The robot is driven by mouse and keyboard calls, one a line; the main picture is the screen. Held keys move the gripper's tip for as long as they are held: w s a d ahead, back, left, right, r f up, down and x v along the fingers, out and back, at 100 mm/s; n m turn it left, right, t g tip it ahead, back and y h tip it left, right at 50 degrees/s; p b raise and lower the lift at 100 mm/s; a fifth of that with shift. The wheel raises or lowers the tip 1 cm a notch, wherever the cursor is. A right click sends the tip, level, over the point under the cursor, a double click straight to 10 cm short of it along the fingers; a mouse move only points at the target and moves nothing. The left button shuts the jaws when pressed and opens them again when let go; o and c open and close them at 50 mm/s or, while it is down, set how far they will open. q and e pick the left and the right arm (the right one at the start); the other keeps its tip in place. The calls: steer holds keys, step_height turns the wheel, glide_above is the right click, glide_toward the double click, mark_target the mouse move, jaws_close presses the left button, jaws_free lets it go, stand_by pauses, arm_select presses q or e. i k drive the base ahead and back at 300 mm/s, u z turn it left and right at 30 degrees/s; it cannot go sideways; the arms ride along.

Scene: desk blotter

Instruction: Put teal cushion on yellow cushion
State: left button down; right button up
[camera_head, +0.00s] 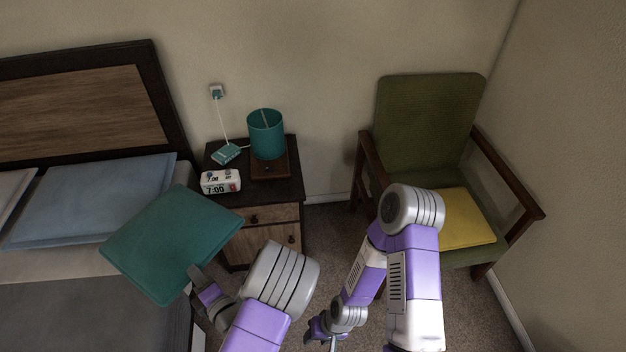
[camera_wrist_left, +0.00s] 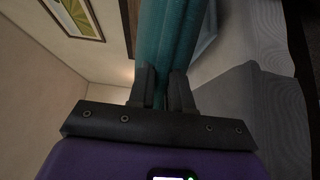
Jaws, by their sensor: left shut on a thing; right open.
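The teal cushion (camera_head: 172,243) is a flat square, held at its lower right edge by my left gripper (camera_head: 197,280). It is raised beside the bed and covers part of it. In the left wrist view the two dark fingers (camera_wrist_left: 164,90) are closed on the teal cushion's edge (camera_wrist_left: 168,40). The yellow cushion (camera_head: 466,220) lies on the seat of the green armchair at the right, partly hidden behind my right arm. My right gripper (camera_head: 322,335) is low near the bottom middle, apart from both cushions; its fingers show only partly.
The green armchair (camera_head: 430,120) has wooden arms on both sides of its seat. Blue pillow (camera_head: 95,195) lies on the bed.

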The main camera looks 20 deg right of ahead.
mark_target(449, 216)
steer(key=z, duration=1.3)
steer(key=i, duration=0.6)
steer(key=z, duration=1.8)
